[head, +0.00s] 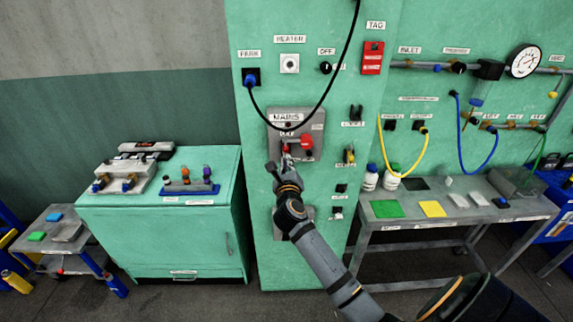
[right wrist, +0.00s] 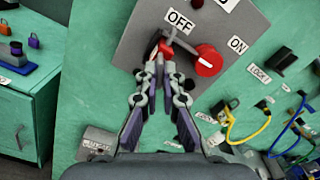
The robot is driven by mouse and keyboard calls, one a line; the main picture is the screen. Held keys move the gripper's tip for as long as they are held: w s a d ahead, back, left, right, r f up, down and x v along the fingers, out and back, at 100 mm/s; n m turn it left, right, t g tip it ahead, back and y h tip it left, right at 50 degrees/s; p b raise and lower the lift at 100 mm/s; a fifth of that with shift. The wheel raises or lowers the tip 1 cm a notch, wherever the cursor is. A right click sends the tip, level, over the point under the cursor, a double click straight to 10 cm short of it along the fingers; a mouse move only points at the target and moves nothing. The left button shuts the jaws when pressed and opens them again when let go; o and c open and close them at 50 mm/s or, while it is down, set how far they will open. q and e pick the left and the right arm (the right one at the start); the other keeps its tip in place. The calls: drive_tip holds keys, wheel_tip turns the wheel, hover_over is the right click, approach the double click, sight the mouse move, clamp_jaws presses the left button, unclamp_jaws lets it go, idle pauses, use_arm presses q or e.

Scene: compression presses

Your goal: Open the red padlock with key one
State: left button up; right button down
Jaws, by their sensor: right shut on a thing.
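The red padlock (right wrist: 165,48) hangs at the grey mains switch panel (right wrist: 135,42), beside the red rotary knob (right wrist: 208,60), below the OFF label. In the head view the panel (head: 272,112) is on the green cabinet front, with the red knob (head: 306,142) on it. My right gripper (right wrist: 160,67) is shut, its fingertips right at the padlock's lower part. A small thing between the fingertips, apparently key one, is almost wholly hidden. In the head view my right gripper (head: 285,160) is in front of the panel's lower left. My left gripper is not in view.
A black cable (head: 345,50) loops down in front of the panel. A green cabinet (head: 160,230) at the left carries a blue stand (head: 188,188) with padlocks. A grey bench (head: 470,215) stands at the right. Hooks with small items (head: 349,156) are right of the panel.

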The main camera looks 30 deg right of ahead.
drive_tip(key=shift+w, duration=0.1)
drive_tip(key=c, duration=1.4)
unclamp_jaws()
drive_tip(key=shift+c, duration=0.2)
drive_tip(key=v, duration=1.2)
